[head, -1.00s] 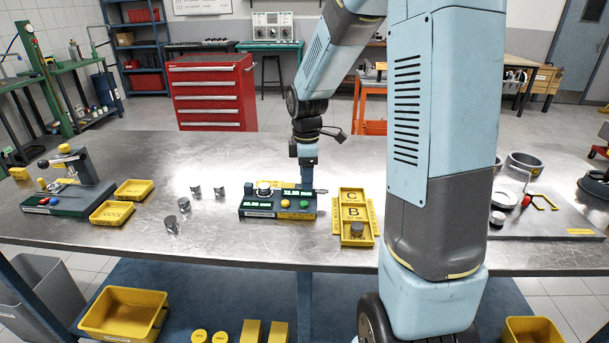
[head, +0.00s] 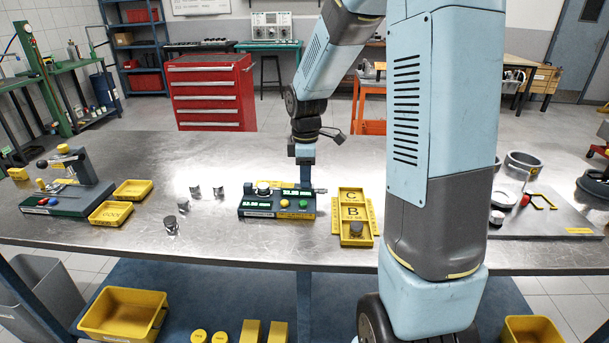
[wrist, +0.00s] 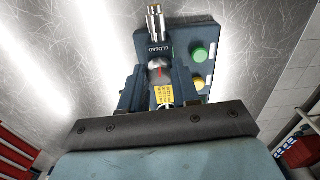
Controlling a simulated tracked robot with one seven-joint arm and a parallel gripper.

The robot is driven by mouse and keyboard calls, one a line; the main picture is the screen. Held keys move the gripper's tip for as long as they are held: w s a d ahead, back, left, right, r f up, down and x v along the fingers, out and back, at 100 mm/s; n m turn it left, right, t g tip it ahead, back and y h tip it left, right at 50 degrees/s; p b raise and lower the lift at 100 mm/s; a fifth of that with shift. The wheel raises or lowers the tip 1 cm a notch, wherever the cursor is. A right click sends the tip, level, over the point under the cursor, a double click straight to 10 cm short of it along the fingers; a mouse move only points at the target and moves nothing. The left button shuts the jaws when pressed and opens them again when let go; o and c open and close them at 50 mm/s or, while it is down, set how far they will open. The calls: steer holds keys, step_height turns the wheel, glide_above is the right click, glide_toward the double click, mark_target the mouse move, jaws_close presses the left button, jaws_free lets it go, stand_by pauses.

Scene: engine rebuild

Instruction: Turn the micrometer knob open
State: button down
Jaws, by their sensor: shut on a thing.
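The micrometer station (head: 258,211) is a dark blue-green box with lit green readouts, a yellow button (head: 284,203) and a green button (head: 303,204). It stands mid-table in the head view. In the wrist view, the micrometer knob (wrist: 160,71) is round and grey with a red line. A metal barrel (wrist: 155,24) and a "CLOSED" label (wrist: 158,49) lie beyond it. My gripper (wrist: 160,82) is shut on the knob, one dark finger on each side. In the head view, my gripper (head: 306,172) reaches down behind the station, and its fingertips are hidden.
A yellow tray (head: 338,224) marked C and B stands right of the station, with a metal cylinder (head: 356,228) in it. Several loose cylinders (head: 170,223) stand to the left. Yellow bins (head: 110,212) and another fixture (head: 66,190) are farther left. The table's front strip is clear.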

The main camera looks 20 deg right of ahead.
steer(key=m, duration=0.6)
steer(key=shift+w+r, duration=0.15)
steer(key=shift+w, duration=0.05)
steer(key=m, duration=1.1)
steer(key=shift+a+m, duration=0.1)
steer(key=shift+m, duration=2.8)
steer(key=shift+a, duration=0.1)
steer(key=c, duration=0.8)
jaws_free()
steer(key=shift+s, duration=0.1)
